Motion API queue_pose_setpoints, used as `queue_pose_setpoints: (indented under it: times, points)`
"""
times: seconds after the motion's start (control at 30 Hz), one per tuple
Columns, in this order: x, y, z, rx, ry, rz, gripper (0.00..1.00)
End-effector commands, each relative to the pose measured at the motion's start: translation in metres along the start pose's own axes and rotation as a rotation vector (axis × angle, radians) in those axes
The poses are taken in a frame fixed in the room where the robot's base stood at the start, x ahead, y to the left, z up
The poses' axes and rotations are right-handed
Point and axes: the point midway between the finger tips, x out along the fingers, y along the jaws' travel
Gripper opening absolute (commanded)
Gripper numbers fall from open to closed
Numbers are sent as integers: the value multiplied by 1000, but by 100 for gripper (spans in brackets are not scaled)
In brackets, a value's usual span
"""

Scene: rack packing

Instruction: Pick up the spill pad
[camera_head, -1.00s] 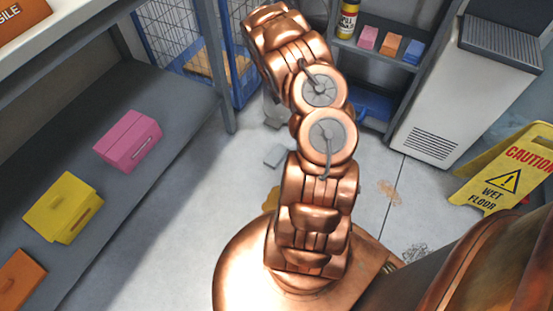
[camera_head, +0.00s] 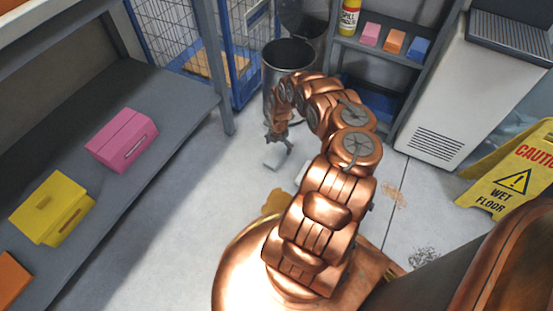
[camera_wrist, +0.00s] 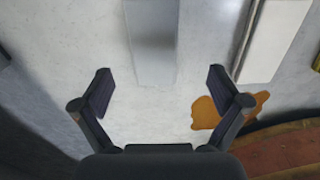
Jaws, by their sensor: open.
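A light grey flat block (camera_head: 274,158), which looks like the spill pad, lies on the floor right by my gripper (camera_head: 279,140). In the wrist view the grey block (camera_wrist: 152,42) lies ahead of my gripper (camera_wrist: 160,85), lined up with the gap between the fingers. My gripper is open and empty, its fingers apart on either side of bare floor. A second, whiter flat piece (camera_wrist: 272,38) lies to the right; in the head view my arm hides most of it.
An orange-brown spill (camera_head: 274,202) marks the floor near my base. A metal bin (camera_head: 287,55) stands behind my gripper. A yellow wet-floor sign (camera_head: 510,175) stands right. A shelf with pink (camera_head: 122,140) and yellow (camera_head: 52,208) boxes runs along the left.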

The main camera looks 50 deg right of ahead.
Motion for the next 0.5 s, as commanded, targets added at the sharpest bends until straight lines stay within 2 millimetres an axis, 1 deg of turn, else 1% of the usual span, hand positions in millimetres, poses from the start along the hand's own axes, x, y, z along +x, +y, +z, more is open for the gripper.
queue_pose_setpoints:
  times: [0.03, 0.1, 0.27, 0.37, 0.5]
  points:
    - [9, 0, 0, 0, 1, 0, 98]
    - [15, 1, 0, 1, 1, 0, 98]
    - [22, 2, 0, 2, 0, 0, 98]
    - [30, 4, 0, 1, 0, 1, 98]
    - [47, 8, 0, 1, 0, 2, 98]
